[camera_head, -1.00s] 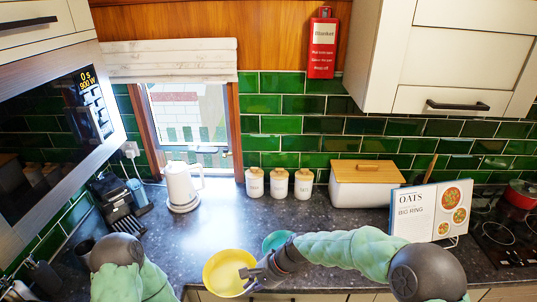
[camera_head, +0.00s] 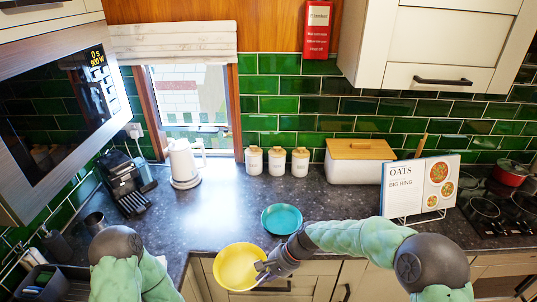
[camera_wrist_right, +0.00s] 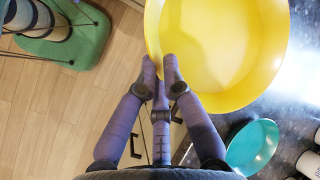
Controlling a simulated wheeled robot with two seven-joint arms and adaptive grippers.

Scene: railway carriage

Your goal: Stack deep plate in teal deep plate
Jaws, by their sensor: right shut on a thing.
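A yellow deep plate (camera_head: 236,268) is held at the counter's front edge in the head view. It fills much of the right wrist view (camera_wrist_right: 225,50). The teal deep plate (camera_head: 282,219) sits upright and empty on the dark counter, behind and right of the yellow plate. It also shows at the lower right of the wrist view (camera_wrist_right: 252,147). The plates are apart. My left arm shows at lower left, but its gripper is out of view.
A white kettle (camera_head: 183,163), several white canisters (camera_head: 277,161) and a bread box (camera_head: 358,165) stand along the back. A cookbook on a stand (camera_head: 418,187) is at the right. The counter left of the teal plate is clear.

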